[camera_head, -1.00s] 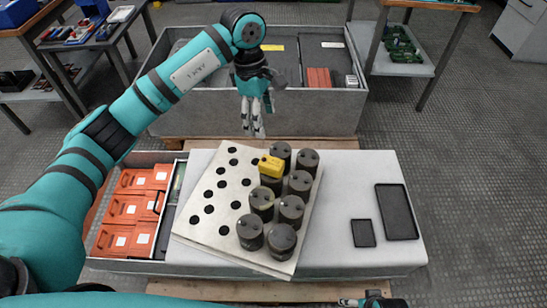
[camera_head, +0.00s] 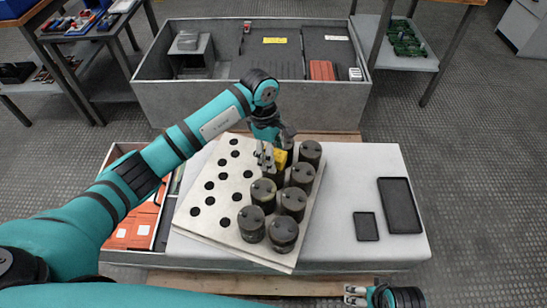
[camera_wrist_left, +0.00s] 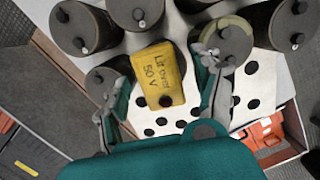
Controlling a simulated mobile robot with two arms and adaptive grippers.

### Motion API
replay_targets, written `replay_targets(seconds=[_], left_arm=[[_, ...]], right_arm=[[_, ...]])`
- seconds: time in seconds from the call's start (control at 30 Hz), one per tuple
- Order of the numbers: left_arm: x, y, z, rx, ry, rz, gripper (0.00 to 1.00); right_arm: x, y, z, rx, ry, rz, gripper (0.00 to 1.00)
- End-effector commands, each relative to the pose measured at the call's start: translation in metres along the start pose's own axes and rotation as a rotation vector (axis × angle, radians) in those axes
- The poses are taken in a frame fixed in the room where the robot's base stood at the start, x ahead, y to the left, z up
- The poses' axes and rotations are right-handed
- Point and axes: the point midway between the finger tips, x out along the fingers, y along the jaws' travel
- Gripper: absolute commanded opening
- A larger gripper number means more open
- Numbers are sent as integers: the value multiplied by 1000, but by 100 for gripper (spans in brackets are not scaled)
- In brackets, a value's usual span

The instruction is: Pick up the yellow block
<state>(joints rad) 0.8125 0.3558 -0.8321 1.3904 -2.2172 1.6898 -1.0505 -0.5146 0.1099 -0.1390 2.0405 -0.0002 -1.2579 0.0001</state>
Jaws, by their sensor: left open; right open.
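The yellow block (camera_head: 281,158) sits among the dark cylindrical capacitors on the white perforated board (camera_head: 212,205). In the left wrist view the yellow block (camera_wrist_left: 158,75) shows dark lettering, with "50 V" readable, and a dark round spot at its near end. My left gripper (camera_head: 267,158) is open at the block, partly covering it in the head view. In the left wrist view its fingers (camera_wrist_left: 160,85) stand apart on either side of the block; I cannot tell whether they touch it. My right gripper (camera_head: 356,296) is open and empty at the lower right edge of the head view.
Several dark capacitors (camera_head: 292,203) crowd around the block. Two black trays, one large (camera_head: 399,206) and one small (camera_head: 366,227), lie on the right of the pale table. A grey bin (camera_head: 250,103) stands behind. Orange boxes (camera_head: 135,229) lie at left.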

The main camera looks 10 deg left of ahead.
Motion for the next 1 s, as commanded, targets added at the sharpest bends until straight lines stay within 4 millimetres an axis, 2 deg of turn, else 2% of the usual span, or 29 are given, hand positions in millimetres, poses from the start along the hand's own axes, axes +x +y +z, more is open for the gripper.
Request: replay_targets(seconds=[0.1, 0.3, 0.8, 0.87, 1.0], left_arm=[[8, 0, 0, -1, 1, 0, 67], [7, 0, 0, -1, 1, 1, 67], [7, 0, 0, 0, 1, 1, 3], [7, 0, 0, 0, 1, 1, 0], [7, 0, 0, 0, 1, 1, 0]], right_arm=[[-4, 0, -2, 1, 3, 1, 90], [-6, 0, -3, 1, 7, 1, 90], [-3, 0, 0, 1, -2, 1, 90], [-3, 0, 0, 1, -2, 0, 90], [-3, 0, 0, 1, -2, 0, 90]])
